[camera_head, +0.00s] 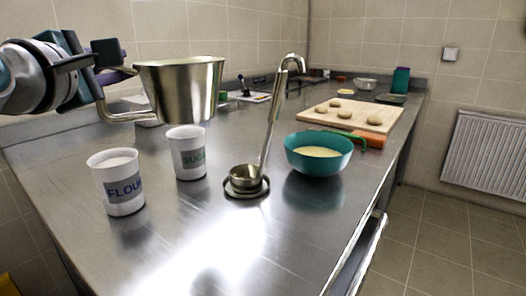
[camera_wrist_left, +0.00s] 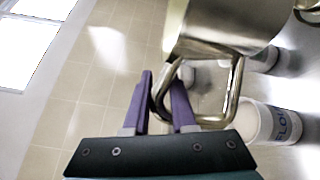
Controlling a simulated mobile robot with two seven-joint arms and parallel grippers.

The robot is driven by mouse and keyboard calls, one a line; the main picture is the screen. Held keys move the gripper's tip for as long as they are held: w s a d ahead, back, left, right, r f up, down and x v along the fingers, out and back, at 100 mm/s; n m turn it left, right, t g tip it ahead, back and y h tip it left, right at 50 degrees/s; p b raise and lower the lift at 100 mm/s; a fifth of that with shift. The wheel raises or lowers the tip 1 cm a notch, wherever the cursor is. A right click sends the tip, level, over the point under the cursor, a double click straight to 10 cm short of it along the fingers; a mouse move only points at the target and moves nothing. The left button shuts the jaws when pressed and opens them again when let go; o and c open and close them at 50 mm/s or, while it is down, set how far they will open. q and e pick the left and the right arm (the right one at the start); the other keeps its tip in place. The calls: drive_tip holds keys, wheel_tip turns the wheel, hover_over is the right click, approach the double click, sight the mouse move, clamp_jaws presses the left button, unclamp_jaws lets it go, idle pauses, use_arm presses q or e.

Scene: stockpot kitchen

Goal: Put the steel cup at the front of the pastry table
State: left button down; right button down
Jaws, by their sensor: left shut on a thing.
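The steel cup (camera_head: 182,90) hangs in the air above the left part of the steel table (camera_head: 200,240), upright or nearly so. My left gripper (camera_head: 122,76) is shut on its wire handle, to the left of the cup. In the left wrist view the purple fingers (camera_wrist_left: 163,105) are on either side of the handle, and the cup (camera_wrist_left: 222,25) is at the top, partly cut off. My right gripper is not in view.
A flour tub (camera_head: 116,184) and a sugar tub (camera_head: 187,156) stand below the cup. A ladle rests in a holder (camera_head: 246,185) beside a teal bowl (camera_head: 318,155). A wooden board (camera_head: 350,113) with dough rounds lies farther back. The near table surface is clear.

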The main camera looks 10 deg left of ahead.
use_arm(q)
drive_tip(key=shift+f+b, duration=3.75)
drive_tip(key=shift+f, duration=5.5)
drive_tip(key=c, duration=0.7)
unclamp_jaws()
drive_tip(key=shift+c, duration=0.2)
drive_tip(key=shift+s, duration=0.1)
drive_tip(key=s, duration=0.3)
drive_tip(key=s+d, duration=0.1)
drive_tip(key=s, duration=0.2)
drive_tip(key=s+d+p, duration=0.1)
drive_tip(key=s, duration=0.3)
drive_tip(key=shift+s, duration=0.1)
drive_tip(key=shift+s+d+r, duration=0.2)
drive_tip(key=shift+s+r, duration=0.05)
drive_tip(key=shift+s, duration=0.45)
